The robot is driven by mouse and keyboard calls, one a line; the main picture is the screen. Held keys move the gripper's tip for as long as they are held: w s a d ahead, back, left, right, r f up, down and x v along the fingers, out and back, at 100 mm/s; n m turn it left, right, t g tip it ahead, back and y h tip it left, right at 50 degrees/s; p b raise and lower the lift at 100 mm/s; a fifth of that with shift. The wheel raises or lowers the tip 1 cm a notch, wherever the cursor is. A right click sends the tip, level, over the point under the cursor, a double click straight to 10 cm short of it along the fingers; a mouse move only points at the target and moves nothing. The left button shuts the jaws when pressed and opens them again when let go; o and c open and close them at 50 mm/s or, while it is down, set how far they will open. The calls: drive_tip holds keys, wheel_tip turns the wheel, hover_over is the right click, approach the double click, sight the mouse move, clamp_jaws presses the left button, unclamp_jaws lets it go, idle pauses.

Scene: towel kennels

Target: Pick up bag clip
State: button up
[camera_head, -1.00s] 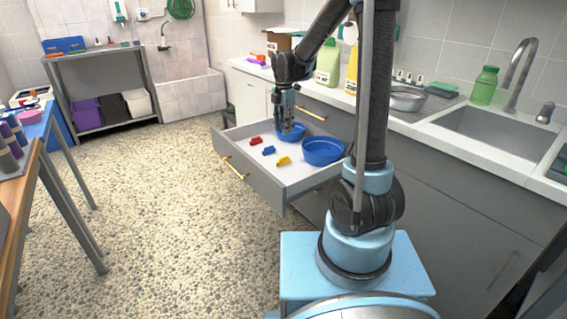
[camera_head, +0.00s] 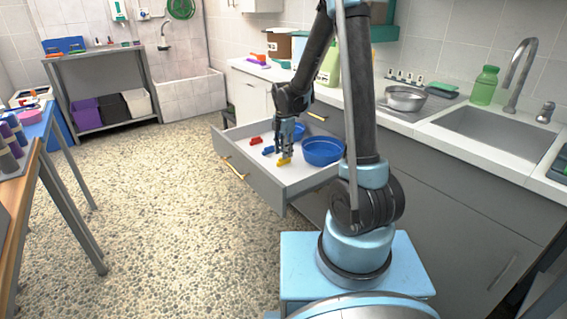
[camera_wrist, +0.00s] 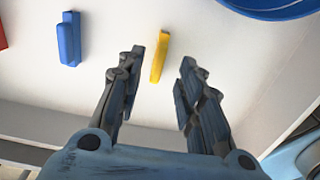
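Three bag clips lie in the open drawer (camera_head: 240,165): a red clip (camera_head: 256,140), a blue clip (camera_head: 268,150) and a yellow clip (camera_head: 284,161). My gripper (camera_head: 284,153) is over the drawer, right at the yellow clip in the head view. In the wrist view my gripper (camera_wrist: 155,80) is open and empty, and the yellow clip (camera_wrist: 159,57) lies between and slightly beyond its fingertips. The blue clip (camera_wrist: 69,38) is left of the fingers there, and the red clip (camera_wrist: 2,30) is cut off at the left edge.
A blue bowl (camera_head: 322,150) stands in the drawer right of the clips, and another blue bowl (camera_head: 298,130) is partly hidden behind my gripper. The bowl's edge shows in the wrist view (camera_wrist: 270,12). The drawer walls surround the clips. The counter with a sink (camera_head: 490,130) is behind.

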sight(284, 161)
drive_tip(key=shift+w+f, duration=0.1)
drive_tip(key=shift+f, duration=2.1)
clamp_jaws()
